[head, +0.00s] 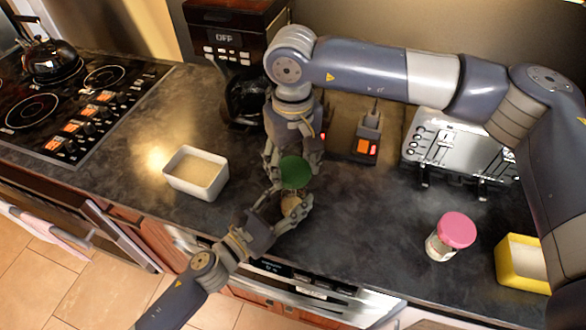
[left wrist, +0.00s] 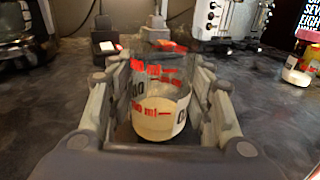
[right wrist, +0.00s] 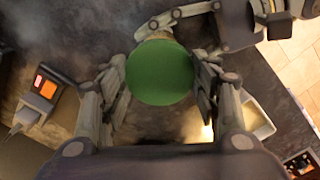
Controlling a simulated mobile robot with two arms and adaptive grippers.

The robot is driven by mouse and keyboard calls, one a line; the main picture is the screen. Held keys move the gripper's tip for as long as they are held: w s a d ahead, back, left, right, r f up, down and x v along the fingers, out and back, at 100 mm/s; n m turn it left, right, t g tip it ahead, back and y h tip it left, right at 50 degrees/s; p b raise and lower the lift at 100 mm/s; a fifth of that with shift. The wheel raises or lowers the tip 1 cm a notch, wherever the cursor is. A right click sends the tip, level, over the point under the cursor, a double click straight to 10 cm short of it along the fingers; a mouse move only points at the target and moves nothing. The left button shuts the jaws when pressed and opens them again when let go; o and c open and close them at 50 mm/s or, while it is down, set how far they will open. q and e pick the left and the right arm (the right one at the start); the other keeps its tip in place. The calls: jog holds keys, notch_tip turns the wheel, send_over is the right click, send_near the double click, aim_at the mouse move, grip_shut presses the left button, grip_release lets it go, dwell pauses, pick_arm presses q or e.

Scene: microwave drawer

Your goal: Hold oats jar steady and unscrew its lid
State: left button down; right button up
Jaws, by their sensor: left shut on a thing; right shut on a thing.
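The green lid (head: 294,172) is between the fingers of my right gripper (head: 293,166), which reaches down from above and is shut on it. In the right wrist view the round green lid (right wrist: 160,73) sits between both fingers. My left gripper (head: 291,201) is below the lid, shut around the jar from the front. In the left wrist view the clear jar (left wrist: 158,100) has red ml marks and pale contents, and stands upright between the fingers. The lid does not show in that view. From above, the lid and fingers hide most of the jar; whether its threads are engaged cannot be seen.
A white square container (head: 196,173) stands left of the grippers. A pink-lidded jar (head: 456,231) and a yellow container (head: 522,263) stand at right. A coffee maker (head: 235,40), a small device (head: 366,146) and a toaster (head: 462,150) are behind. The counter's front edge is close below.

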pick_arm(q)
jog(key=c, duration=0.7)
grip_release()
jog(key=shift+s, duration=0.1)
